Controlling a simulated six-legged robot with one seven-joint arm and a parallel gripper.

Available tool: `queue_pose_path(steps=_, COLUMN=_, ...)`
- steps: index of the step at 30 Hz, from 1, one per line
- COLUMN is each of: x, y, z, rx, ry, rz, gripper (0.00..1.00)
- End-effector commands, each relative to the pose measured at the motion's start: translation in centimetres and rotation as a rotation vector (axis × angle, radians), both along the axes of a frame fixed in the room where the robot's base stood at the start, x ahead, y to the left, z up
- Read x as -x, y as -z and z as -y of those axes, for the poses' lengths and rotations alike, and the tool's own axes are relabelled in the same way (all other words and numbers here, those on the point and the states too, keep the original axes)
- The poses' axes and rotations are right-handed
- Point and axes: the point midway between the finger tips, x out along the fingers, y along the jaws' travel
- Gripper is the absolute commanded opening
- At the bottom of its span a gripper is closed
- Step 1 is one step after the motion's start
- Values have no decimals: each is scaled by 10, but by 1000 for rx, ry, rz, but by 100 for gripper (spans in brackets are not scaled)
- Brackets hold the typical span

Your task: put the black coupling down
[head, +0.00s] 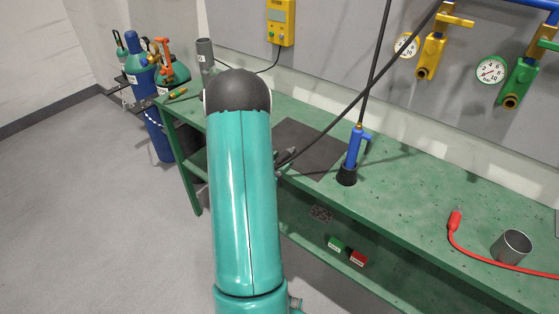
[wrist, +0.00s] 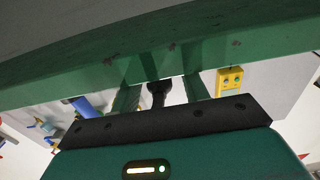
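A black hose (head: 372,84) slants down from the top right to a small dark grey end piece (head: 287,156) beside my teal arm in the head view. I cannot tell whether this piece is the black coupling or part of my gripper. My arm hides most of that spot. In the wrist view, a dark narrow part at my gripper (wrist: 158,92) shows beyond the black bolted plate.
The green bench (head: 420,212) carries a dark mat (head: 310,145), a blue tool (head: 354,147) with a black lower end on a thin hose, a metal cup (head: 512,246) and a red connector (head: 455,220) on a red hose. Gas cylinders (head: 146,80) stand at the left.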

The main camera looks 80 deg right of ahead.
Motion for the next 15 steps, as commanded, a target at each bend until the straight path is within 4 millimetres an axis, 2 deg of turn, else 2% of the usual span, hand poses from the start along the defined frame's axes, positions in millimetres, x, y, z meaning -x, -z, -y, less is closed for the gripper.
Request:
queue_pose_path(steps=11, x=1, y=-5, z=2, rx=2, ry=1, rz=0, gripper=46)
queue_pose_path(steps=15, x=-9, y=-3, z=-16, rx=-1, ry=-5, rz=-2, gripper=46)
